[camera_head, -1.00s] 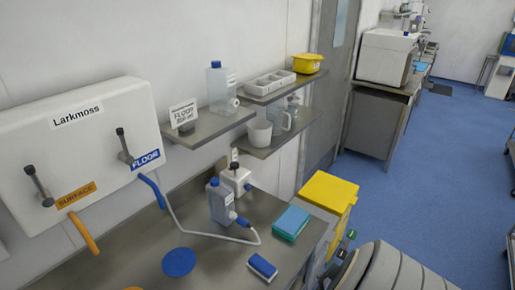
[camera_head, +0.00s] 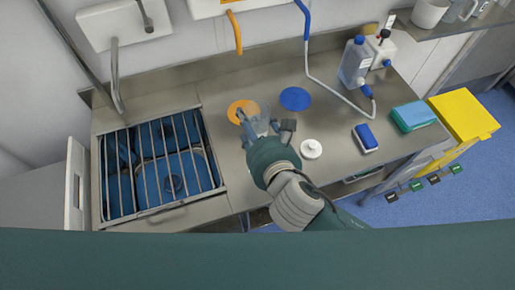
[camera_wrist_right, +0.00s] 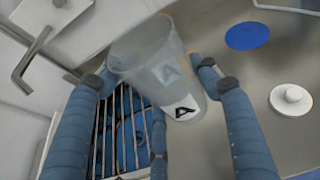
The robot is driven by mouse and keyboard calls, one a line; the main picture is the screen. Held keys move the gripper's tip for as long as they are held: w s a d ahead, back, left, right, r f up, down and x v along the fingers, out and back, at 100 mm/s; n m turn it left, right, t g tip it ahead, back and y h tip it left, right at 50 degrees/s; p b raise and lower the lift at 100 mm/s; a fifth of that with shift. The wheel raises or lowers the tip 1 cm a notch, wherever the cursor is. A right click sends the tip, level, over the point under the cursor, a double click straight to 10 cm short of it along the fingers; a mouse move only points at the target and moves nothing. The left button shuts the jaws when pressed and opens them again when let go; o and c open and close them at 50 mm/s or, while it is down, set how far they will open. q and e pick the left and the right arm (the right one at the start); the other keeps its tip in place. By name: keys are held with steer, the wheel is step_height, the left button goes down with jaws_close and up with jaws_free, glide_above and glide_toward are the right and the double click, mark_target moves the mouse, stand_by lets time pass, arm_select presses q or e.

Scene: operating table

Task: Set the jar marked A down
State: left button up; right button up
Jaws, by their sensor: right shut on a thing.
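The clear, open jar marked A (camera_wrist_right: 150,72) is between the blue fingers of my right gripper in the right wrist view, with a black A on a white label near its lower end. My right gripper (camera_head: 262,128) is shut on it, over the steel counter beside the orange disc (camera_head: 240,110). In the head view the jar is faint and partly hidden by the fingers. I cannot tell whether its base touches the counter. A white round lid with a knob (camera_head: 311,149) lies on the counter to the right of the gripper. My left gripper is out of view.
A barred sink (camera_head: 160,165) is at the left. A blue disc (camera_head: 295,99), a blue-capped bottle (camera_head: 355,64) with a hose, a blue brush (camera_head: 365,138) and a teal sponge (camera_head: 413,116) lie to the right. An orange spout (camera_head: 235,32) hangs behind.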

steer(key=shift+f+b, duration=0.5)
steer(key=shift+f, duration=6.45)
steer(key=shift+f, duration=0.1)
steer(key=o, duration=1.2)
steer(key=shift+s+d, duration=0.1)
steer(key=shift+s, duration=0.25)
steer(key=b+v, duration=0.1)
steer(key=v, duration=1)
steer(key=shift+r+b, duration=0.25)
steer(key=shift+b, duration=0.05)
steer(key=shift+s, duration=0.1)
